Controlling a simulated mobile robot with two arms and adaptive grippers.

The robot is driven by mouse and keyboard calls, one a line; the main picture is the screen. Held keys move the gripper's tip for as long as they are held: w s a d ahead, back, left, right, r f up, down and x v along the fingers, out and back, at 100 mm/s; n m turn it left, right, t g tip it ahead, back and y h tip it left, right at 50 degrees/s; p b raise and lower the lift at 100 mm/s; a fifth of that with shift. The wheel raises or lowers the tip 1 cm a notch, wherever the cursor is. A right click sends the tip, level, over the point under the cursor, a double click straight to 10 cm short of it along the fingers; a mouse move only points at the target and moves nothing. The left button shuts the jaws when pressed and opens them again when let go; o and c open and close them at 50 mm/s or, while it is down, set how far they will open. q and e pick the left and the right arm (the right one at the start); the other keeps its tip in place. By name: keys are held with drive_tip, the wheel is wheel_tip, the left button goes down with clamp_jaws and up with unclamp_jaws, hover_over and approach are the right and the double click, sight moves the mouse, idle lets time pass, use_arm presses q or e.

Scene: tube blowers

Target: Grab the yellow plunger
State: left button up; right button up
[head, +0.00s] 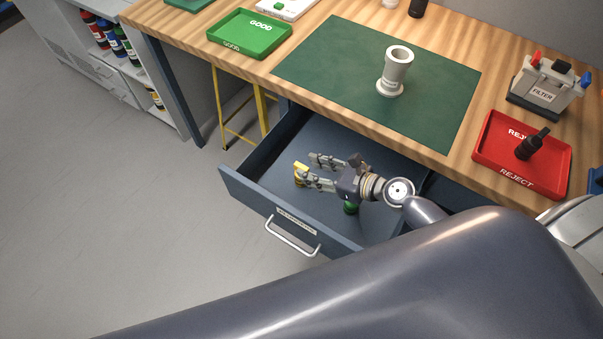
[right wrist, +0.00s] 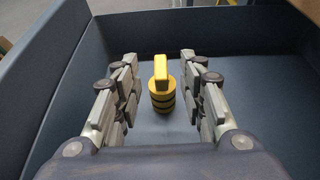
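The yellow plunger (head: 299,174) stands in the open drawer (head: 235,181), near its left end in the head view. In the right wrist view the plunger (right wrist: 162,88) is upright, with a flat yellow handle above a yellow and black ringed body. My right gripper (head: 308,168) is inside the drawer. Its fingers (right wrist: 160,95) are open, one on each side of the plunger, with a gap on both sides. In the head view the gripper partly covers the plunger. A green object (head: 351,208) shows beneath the right gripper in the drawer. My left gripper is not in view.
The drawer walls (right wrist: 65,85) surround the gripper. Above is the wooden table with a green mat (head: 335,65), a grey tube (head: 395,72), a green GOOD tray (head: 248,32), a red REJECT tray (head: 498,160) holding a black plunger (head: 532,145), and a FILTER box (head: 545,88).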

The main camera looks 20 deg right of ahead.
sight(303, 168)
drive_tip(key=x, duration=0.4)
drive_tip(key=shift+w+a+f, duration=0.1)
drive_tip(key=shift+w+f, duration=0.05)
drive_tip(key=shift+w, duration=0.1)
drive_tip(key=shift+s, duration=0.1)
clamp_jaws()
